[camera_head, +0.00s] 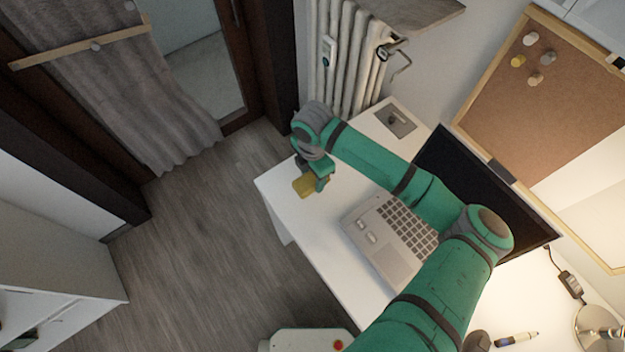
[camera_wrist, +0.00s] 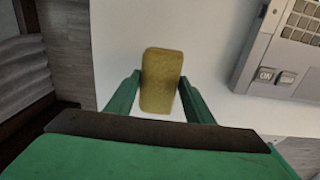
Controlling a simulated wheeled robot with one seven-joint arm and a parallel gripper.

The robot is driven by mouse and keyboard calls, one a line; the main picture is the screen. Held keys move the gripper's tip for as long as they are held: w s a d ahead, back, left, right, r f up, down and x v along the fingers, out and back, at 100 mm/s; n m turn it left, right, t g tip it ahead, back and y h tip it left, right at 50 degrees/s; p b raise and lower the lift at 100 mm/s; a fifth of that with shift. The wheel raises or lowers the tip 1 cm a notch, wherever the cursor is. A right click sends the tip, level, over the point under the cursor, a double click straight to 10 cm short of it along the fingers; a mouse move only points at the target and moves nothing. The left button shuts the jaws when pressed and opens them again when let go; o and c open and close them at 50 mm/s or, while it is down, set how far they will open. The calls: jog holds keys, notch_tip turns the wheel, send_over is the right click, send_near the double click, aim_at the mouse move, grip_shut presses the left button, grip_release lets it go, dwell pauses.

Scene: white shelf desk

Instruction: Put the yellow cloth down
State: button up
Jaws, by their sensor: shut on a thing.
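The yellow cloth (camera_head: 303,186) is a small yellow block-like piece near the left end of the white desk (camera_head: 285,210). My gripper (camera_head: 314,180) is shut on it, pointing down over the desk. In the wrist view the cloth (camera_wrist: 161,75) sits upright in the picture between the two green fingers of my gripper (camera_wrist: 160,84), over a plain white surface. I cannot tell whether the cloth touches the desk top or is just above it.
An open laptop (camera_head: 385,235) lies on the desk right of the cloth; its edge also shows in the wrist view (camera_wrist: 262,75). A dark monitor (camera_head: 480,190) stands behind it. A grey plate (camera_head: 396,120) lies at the far corner. Desk around the cloth is bare.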

aim_at(313, 178)
jog(key=shift+w+f, duration=0.15)
jog(key=shift+f, duration=1.4)
jog(key=o, duration=1.1)
jog(key=shift+d, duration=0.1)
jog(key=shift+s, duration=0.2)
